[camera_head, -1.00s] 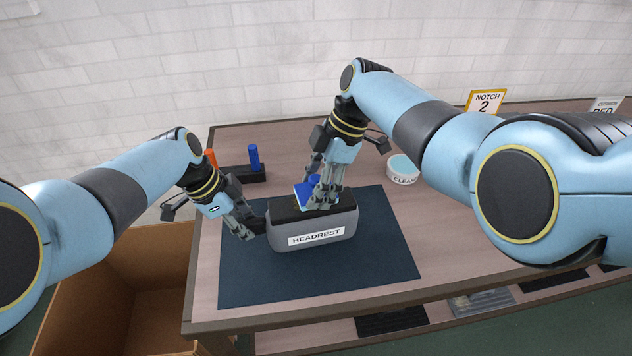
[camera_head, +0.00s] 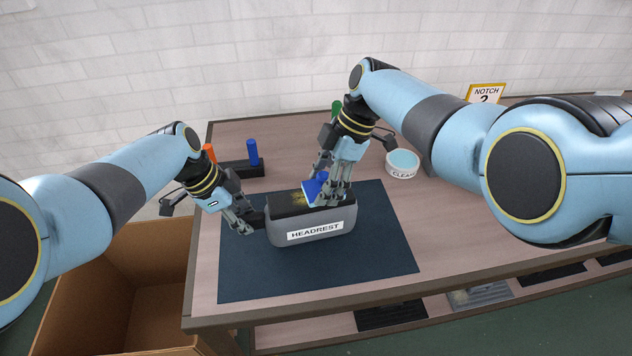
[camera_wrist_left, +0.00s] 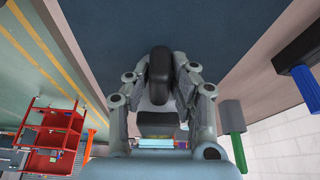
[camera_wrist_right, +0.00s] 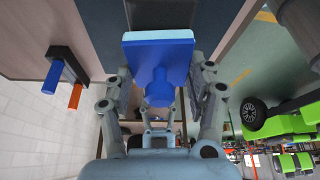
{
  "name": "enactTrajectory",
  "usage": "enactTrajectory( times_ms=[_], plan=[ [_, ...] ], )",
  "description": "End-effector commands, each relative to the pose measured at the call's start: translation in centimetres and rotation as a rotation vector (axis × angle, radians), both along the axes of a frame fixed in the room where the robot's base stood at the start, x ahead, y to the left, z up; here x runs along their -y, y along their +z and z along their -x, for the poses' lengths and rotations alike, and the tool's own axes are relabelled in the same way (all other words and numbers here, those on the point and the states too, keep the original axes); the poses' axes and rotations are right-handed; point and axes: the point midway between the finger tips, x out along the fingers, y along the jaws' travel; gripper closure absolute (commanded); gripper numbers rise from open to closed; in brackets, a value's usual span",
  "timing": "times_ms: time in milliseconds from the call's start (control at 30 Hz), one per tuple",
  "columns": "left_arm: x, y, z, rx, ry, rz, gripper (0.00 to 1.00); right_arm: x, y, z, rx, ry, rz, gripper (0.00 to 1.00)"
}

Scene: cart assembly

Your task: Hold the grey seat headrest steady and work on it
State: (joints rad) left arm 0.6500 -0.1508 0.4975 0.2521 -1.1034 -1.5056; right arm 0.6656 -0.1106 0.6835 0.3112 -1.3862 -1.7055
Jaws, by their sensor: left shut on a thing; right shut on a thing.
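The grey headrest (camera_head: 290,238) sits on the dark mat, its white HEADREST label facing me. Its top is black, with a yellowish patch (camera_head: 287,200) toward the left. My left gripper (camera_head: 246,222) is shut on the black knob at the headrest's left end; the knob (camera_wrist_left: 159,68) shows between the fingers in the left wrist view. My right gripper (camera_head: 332,195) is shut on a blue pad tool (camera_head: 314,188) over the headrest's top. In the right wrist view, the tool's flat blue pad (camera_wrist_right: 157,58) has a pale blue edge. Whether it touches the top is unclear.
A round CLEAN dish (camera_head: 403,164) with pale blue inside stands right of the mat (camera_head: 390,255). A black holder (camera_head: 240,171) with orange and blue handles is behind left. A green handle (camera_head: 337,108) shows behind my right arm. An open cardboard box (camera_head: 110,335) stands left of the table.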

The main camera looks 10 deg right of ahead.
Motion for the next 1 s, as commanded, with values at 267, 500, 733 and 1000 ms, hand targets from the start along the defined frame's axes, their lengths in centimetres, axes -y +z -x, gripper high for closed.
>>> enactTrajectory(
  times_ms=[267, 500, 733, 1000],
  plan=[
    [0.0, 0.0, 0.0, 0.0, 0.0, 0.0, 1.0, 1.3, -0.2, -0.1, -0.001, -0.001, -0.001, 0.7],
    [0.0, 0.0, 0.0, 0.0, -0.001, 0.0, 1.0, 0.2, -0.4, 0.1, -0.001, 0.0, -0.002, 0.7],
    [0.1, 0.0, 0.0, 0.0, -0.001, 0.001, 1.0, -1.7, -0.7, 0.4, -0.005, 0.0, -0.002, 0.7],
    [0.1, 0.1, -0.1, 0.001, -0.002, 0.002, 1.0, -1.9, -0.8, 0.6, -0.009, 0.0, -0.001, 0.7]
  ],
)
